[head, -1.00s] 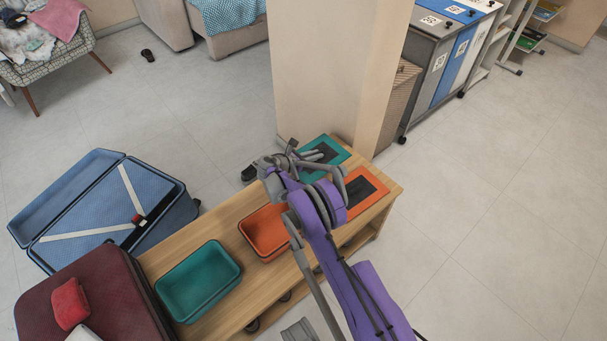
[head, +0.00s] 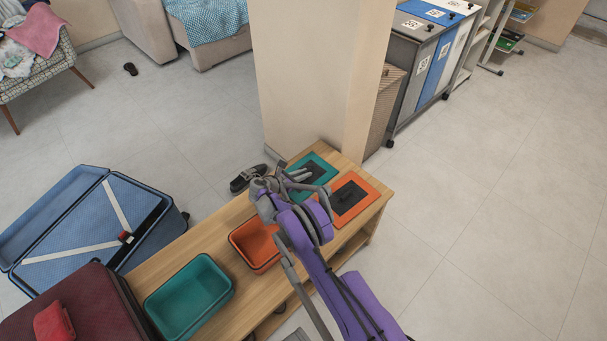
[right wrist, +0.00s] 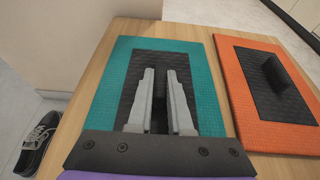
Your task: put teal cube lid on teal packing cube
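The teal cube lid (right wrist: 205,85), a flat teal panel with a dark centre, lies on the wooden bench; the head view shows it (head: 326,164) at the far end. My right gripper (right wrist: 160,75) is over its dark centre, fingers a little apart with something dark between them. I cannot tell whether they grip the lid's handle; they and the wrist hide it. In the head view, my right gripper (head: 300,177) reaches the lid. The open, seemingly empty teal packing cube (head: 190,296) stands at the bench's near end. My left gripper is not in view.
An orange lid (right wrist: 268,85) with a raised dark handle lies right of the teal lid. An open orange cube (head: 252,248) stands mid-bench (head: 245,292). A pillar (head: 300,90) rises behind the bench. Blue (head: 140,215) and maroon (head: 75,310) suitcases are at left; a shoe (right wrist: 38,138) is on the floor.

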